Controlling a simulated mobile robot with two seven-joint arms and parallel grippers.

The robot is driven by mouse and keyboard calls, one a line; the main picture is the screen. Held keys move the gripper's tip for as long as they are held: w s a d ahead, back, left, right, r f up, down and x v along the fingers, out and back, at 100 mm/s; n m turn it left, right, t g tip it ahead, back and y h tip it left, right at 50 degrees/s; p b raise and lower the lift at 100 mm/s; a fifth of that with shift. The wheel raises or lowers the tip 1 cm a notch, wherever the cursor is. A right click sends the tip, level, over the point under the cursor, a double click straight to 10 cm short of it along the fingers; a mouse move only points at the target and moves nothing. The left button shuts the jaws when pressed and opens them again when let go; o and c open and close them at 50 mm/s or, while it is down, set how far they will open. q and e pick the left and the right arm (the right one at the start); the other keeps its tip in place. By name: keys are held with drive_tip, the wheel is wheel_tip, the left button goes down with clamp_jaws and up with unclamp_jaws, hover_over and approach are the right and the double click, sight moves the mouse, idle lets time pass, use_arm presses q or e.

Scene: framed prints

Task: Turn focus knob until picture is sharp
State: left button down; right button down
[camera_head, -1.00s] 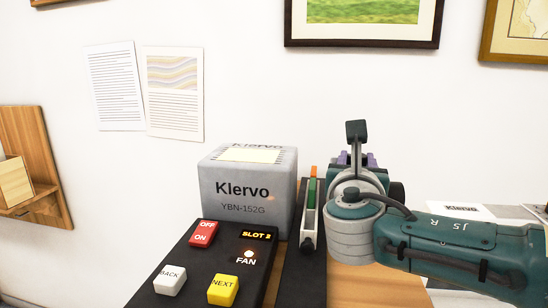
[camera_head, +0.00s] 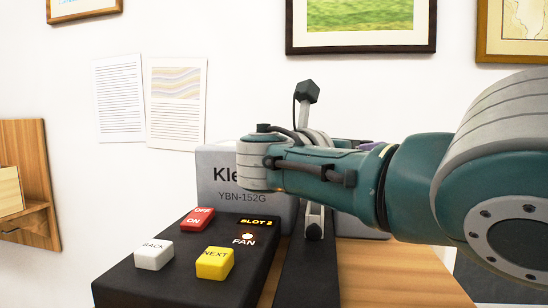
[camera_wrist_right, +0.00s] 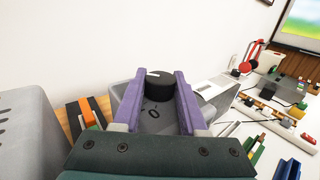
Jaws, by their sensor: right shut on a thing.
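The black focus knob (camera_wrist_right: 156,86), with a white mark on its rim, stands on a grey housing (camera_wrist_right: 124,97) in the right wrist view. My right gripper (camera_wrist_right: 157,80) has its purple fingers on both sides of the knob and is shut on it. In the head view my right arm hides the knob and the fingertips. A blurred green, yellow and blue picture (camera_wrist_right: 303,20) shows on a framed screen at the top right of the wrist view. My left gripper is in neither view.
A grey Klervo box (camera_head: 216,170) stands behind the black control panel (camera_head: 150,288), which has red, white and yellow buttons. A black rail (camera_head: 308,280) with a slide holder lies beside it. Headphones (camera_wrist_right: 250,58) and small items crowd the right of the wrist view.

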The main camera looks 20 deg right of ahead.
drive_tip(key=shift+r, duration=0.1)
drive_tip(key=shift+c, duration=2.2)
unclamp_jaws()
drive_tip(key=v, duration=0.9)
drive_tip(key=shift+a+p, duration=0.4)
drive_tip(key=shift+p, duration=0.05)
drive_tip(key=shift+s, duration=0.15)
